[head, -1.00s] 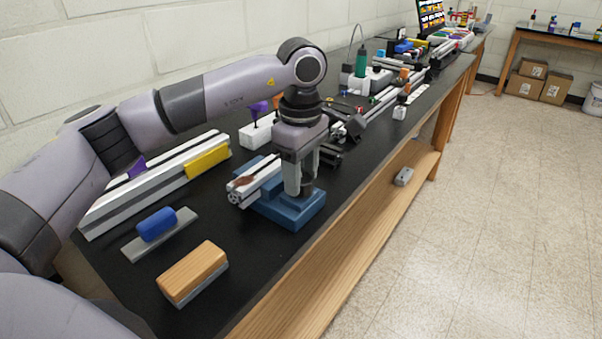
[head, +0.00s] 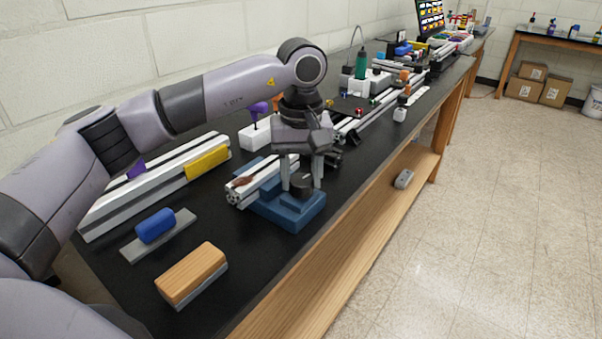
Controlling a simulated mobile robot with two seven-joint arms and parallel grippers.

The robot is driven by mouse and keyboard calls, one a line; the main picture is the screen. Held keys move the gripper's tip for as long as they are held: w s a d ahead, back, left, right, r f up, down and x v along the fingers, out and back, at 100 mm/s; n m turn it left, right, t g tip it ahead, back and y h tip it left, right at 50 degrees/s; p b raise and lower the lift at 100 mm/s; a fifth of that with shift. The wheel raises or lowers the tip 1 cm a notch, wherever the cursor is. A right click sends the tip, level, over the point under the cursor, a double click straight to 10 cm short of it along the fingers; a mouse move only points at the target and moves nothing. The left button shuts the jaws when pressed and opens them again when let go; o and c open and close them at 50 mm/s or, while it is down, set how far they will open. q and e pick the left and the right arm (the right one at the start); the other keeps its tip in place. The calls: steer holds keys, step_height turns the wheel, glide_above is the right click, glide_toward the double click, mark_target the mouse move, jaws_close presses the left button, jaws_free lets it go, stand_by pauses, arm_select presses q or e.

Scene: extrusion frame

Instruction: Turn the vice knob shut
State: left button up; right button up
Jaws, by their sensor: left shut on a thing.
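The blue vice (head: 298,217) stands on the black bench and holds a grey extrusion bar (head: 247,187) with a reddish-brown patch on top. Its dark round knob (head: 301,187) is on top of the vice's front part. My left gripper (head: 302,184) points down from above, with one finger on each side of the knob, shut on it. My right gripper is not in view.
A wood-topped block (head: 191,272) and a blue-handled tool on a grey plate (head: 157,226) lie near the bench's front left. A long extrusion with a yellow block (head: 207,163) lies by the wall. Other parts crowd the bench beyond the vice.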

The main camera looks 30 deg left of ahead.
mark_target(301, 179)
arm_select(q)
steer(key=shift+r+m, duration=0.15)
steer(key=shift+m, duration=0.45)
steer(key=shift+w, duration=0.1)
steer(key=o, duration=1.1)
steer(key=shift+c, duration=0.2)
steer(key=shift+r, duration=3.55)
